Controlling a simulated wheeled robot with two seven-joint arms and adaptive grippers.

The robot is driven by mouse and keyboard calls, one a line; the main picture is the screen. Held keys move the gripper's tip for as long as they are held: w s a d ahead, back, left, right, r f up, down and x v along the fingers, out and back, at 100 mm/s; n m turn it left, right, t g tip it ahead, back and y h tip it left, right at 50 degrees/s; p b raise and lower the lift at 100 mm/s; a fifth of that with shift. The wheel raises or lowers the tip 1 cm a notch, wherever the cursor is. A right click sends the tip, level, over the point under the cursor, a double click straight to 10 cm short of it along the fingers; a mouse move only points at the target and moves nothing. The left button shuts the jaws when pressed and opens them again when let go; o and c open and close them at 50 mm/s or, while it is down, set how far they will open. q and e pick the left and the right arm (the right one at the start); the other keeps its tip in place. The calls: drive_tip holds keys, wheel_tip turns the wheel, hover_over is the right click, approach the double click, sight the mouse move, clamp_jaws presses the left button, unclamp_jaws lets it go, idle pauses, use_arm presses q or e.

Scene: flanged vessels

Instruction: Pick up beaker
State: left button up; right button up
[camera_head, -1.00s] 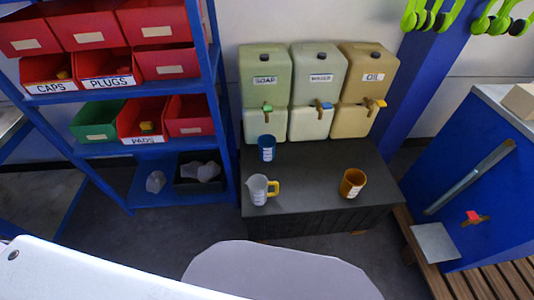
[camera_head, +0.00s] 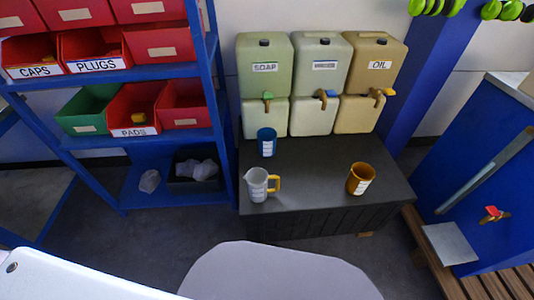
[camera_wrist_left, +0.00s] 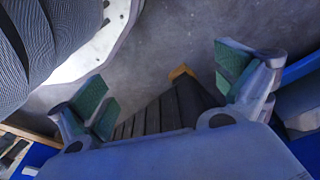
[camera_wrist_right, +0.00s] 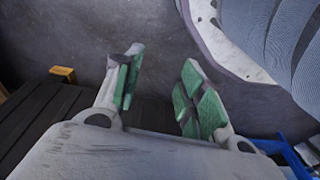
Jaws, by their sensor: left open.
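A clear beaker (camera_head: 257,186) with a yellow handle stands upright at the front left of a dark bench (camera_head: 315,200). Its handle points right. A blue cup (camera_head: 267,143) with a white label stands behind it, and an orange cup (camera_head: 360,179) with a white label stands to the right. My left gripper (camera_wrist_left: 165,90) is open and empty, low over the floor in the left wrist view. My right gripper (camera_wrist_right: 161,84) is open and empty in the right wrist view. Neither gripper shows in the head view, and no beaker shows in the wrist views.
Soap (camera_head: 264,82), middle (camera_head: 319,82) and oil (camera_head: 372,82) containers with taps stand at the bench's back. A blue shelf rack (camera_head: 222,120) with red and green bins stands left. A blue cabinet (camera_head: 470,165) stands right. The bench's middle is clear.

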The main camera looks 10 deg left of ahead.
use_arm(q)
wheel_tip(320, 180, up, 6)
drive_tip(key=w+d+b, duration=0.1)
drive_tip(key=w+b, duration=0.2)
drive_tip(key=b, duration=0.5)
drive_tip(key=a+r+m+y, duration=0.1)
drive_tip(key=a+m+y, duration=0.3)
drive_tip(key=a, duration=1.4)
drive_tip(key=w+d+r+n+t+h, duration=0.1)
drive_tip(key=w+d+r+t+h, duration=0.2)
drive_tip(key=w, duration=0.7)
drive_tip(key=w+d+r+t+h, duration=0.2)
drive_tip(key=w+d+r+t, duration=0.25)
drive_tip(key=w, duration=0.45)
drive_tip(key=w+d+r+n+t+h, duration=0.1)
drive_tip(key=w+r+t, duration=0.3)
drive_tip(key=r, duration=0.4)
drive_tip(key=w+d+r+t+h, duration=0.2)
drive_tip(key=w+r+t, duration=0.2)
drive_tip(key=r, duration=0.5)
drive_tip(key=shift+w+d+n+h, duration=0.15)
drive_tip(key=shift+w+n+h, duration=0.25)
drive_tip(key=shift+w, duration=0.95)
use_arm(e)
wheel_tip(320, 180, up, 6)
drive_tip(key=w+a, duration=0.1)
drive_tip(key=w, duration=0.1)
drive_tip(key=shift+w+a+r, duration=0.15)
drive_tip(key=shift+w+r, duration=0.05)
drive_tip(key=shift+w, duration=0.1)
